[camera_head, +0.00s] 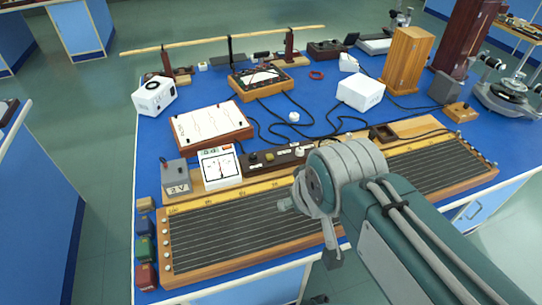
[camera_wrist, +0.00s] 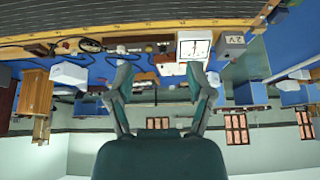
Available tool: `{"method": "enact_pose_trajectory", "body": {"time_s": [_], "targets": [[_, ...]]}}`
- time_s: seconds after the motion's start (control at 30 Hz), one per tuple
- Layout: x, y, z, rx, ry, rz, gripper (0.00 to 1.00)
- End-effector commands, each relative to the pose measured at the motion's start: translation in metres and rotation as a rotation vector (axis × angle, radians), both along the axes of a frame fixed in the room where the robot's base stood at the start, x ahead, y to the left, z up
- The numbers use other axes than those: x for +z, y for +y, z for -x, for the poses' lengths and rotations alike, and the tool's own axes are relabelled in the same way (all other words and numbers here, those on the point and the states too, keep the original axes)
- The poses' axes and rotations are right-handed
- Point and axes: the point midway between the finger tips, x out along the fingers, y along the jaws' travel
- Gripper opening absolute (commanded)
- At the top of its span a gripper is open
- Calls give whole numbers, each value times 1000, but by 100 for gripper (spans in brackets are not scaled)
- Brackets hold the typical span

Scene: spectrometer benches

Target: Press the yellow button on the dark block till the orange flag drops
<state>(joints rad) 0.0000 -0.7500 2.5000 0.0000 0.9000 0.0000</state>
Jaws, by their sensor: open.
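A long dark block (camera_head: 278,160) lies behind the ruled wooden board, right of the white dial meter. It carries several small knobs, one of them yellowish (camera_head: 270,157). The block also shows upside down in the wrist view (camera_wrist: 135,47), with the yellowish knob (camera_wrist: 148,49) on it. I cannot make out an orange flag in either view. My gripper (camera_wrist: 160,78) is open and empty, its two fingers apart. In the head view my wrist hangs over the ruled board, in front of the block and to its right, and hides most of the fingers.
The ruled board (camera_head: 240,228) fills the bench front. The dial meter (camera_head: 219,166) and a grey 2V box (camera_head: 175,172) stand left of the block. A white box (camera_head: 360,92), cables and a chart board (camera_head: 211,128) lie behind.

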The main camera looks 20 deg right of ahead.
Motion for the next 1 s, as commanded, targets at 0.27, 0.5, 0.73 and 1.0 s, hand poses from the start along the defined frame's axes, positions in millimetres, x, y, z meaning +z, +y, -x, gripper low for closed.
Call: {"method": "enact_pose_trajectory", "body": {"time_s": [0.27, 0.5, 0.73, 1.0], "targets": [[0, 0, 0, 0, 0, 0, 68], [0, 0, 0, 0, 0, 0, 0], [0, 0, 0, 0, 0, 0, 0], [0, 0, 0, 0, 0, 0, 0]]}}
